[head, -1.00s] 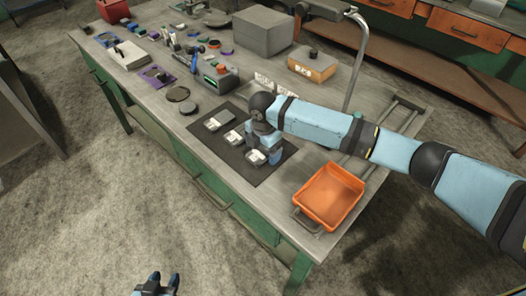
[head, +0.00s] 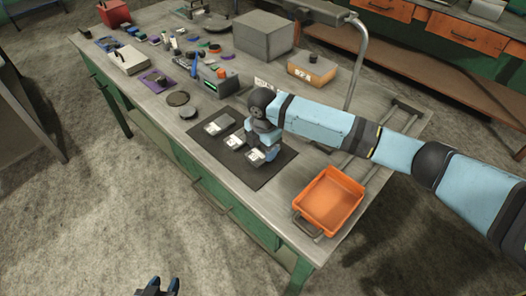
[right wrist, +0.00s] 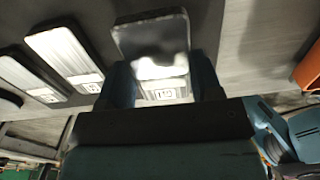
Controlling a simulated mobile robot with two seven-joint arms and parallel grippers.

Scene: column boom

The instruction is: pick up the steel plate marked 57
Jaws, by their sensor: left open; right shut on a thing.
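Three flat steel plates with white number labels are in a row at the dark mat (head: 262,178) on the bench. My right gripper (head: 262,153) is at the nearest plate (head: 255,157). In the right wrist view, its two fingers (right wrist: 162,88) are shut on the sides of this plate (right wrist: 150,42). The label faces the wrist, but its number is too blurred to read surely. I cannot tell whether the plate touches the mat. The middle plate (head: 233,141) and far plate (head: 217,125) lie beside it. My left gripper (head: 158,287) is open and empty at the bottom edge, away from the bench.
An orange tray (head: 329,200) stands at the bench's near right corner. A lamp post (head: 356,65), a grey box (head: 263,36) and an orange-fronted box (head: 312,69) stand behind the mat. Two dark discs (head: 178,98) and several small tools lie to the left.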

